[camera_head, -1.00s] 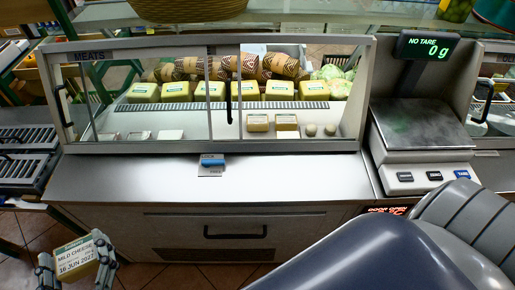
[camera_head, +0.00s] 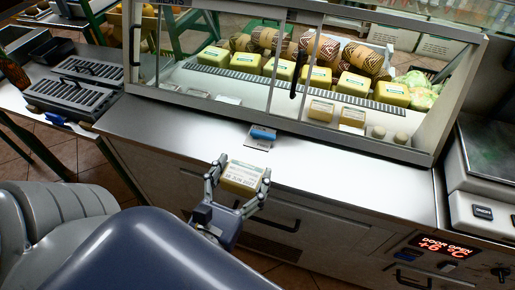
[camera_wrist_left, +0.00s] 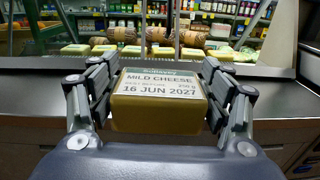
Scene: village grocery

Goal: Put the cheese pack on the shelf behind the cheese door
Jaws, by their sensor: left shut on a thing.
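The cheese pack (camera_head: 243,178) is a small yellow block with a white label. My left gripper (camera_head: 244,168) is shut on it from both sides and holds it in front of the counter edge. In the left wrist view the pack (camera_wrist_left: 160,98) faces me, its label reading MILD CHEESE, 16 JUN 2027. The display case behind has framed glass doors with a dark vertical handle (camera_head: 294,80). The right part of the front looks uncovered, and a red display (camera_head: 446,246) reads DOOR OPEN. Inside, a shelf (camera_head: 238,75) bears a row of yellow packs. My right gripper is not shown.
A blue-and-white tag (camera_head: 262,134) sits on the steel counter (camera_head: 190,125) before the case. Smaller packs (camera_head: 321,110) lie low inside the case. A scale (camera_head: 490,160) stands at the right, dark grated trays (camera_head: 95,68) at the left. The counter top is mostly clear.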

